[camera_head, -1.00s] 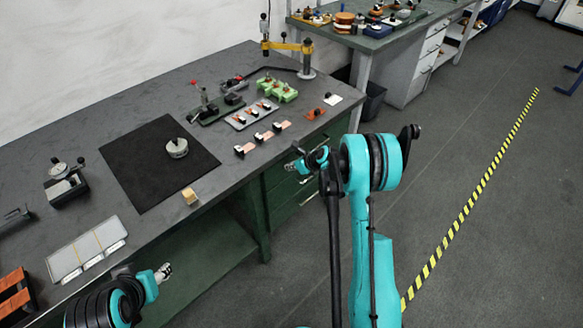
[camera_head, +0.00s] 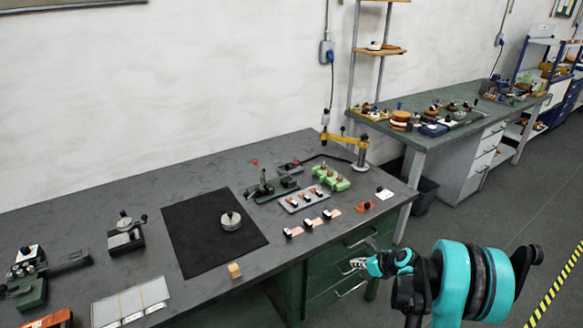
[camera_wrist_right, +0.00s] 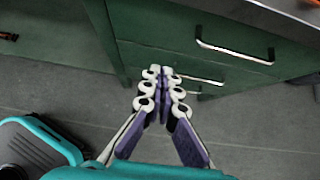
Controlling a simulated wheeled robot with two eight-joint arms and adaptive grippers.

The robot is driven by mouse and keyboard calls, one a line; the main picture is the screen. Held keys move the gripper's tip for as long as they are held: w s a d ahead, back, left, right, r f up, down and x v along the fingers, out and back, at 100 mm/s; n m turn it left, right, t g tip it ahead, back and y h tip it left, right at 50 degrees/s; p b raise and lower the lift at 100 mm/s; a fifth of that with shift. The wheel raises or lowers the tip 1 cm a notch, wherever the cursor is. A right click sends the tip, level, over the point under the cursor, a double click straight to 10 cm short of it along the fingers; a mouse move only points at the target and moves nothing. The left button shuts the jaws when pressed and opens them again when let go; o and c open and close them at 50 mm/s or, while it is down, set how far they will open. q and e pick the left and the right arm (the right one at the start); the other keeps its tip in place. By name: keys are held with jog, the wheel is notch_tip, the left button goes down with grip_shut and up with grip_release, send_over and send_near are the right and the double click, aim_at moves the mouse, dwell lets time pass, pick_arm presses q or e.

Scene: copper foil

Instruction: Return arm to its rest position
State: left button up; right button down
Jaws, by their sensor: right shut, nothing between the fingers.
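My right arm, teal and black, shows at the lower right of the head view. Its gripper (camera_head: 357,263) is in front of the green drawers of the workbench, below the level of the bench top. In the right wrist view the right gripper (camera_wrist_right: 163,88) is shut, its white and purple fingers together with nothing between them. The floor and the drawer fronts (camera_wrist_right: 215,62) with metal handles lie beyond the fingers. My left gripper does not show in either view now.
The grey workbench (camera_head: 80,222) holds a black mat (camera_head: 190,246) with a round metal piece (camera_head: 231,221), a small wooden block (camera_head: 235,270), a green rack (camera_head: 332,180) and several copper foil pieces. A second bench stands behind at right. Open floor lies to the right.

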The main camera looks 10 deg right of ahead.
jog(key=s+a+r+n+g+h, duration=0.1)
jog(key=s+a+r+n+h, duration=0.1)
jog(key=s+a+r+n, duration=1.2)
jog(key=s+n, duration=0.6)
jog(key=n, duration=0.2)
jog(key=s+a+r+n+h, duration=0.1)
jog(key=s+r+n, duration=0.1)
jog(key=s+n, duration=0.6)
jog(key=shift+a+r+n+h, duration=0.3)
jog(key=shift+a+n, duration=0.1)
jog(key=shift+n, duration=0.3)
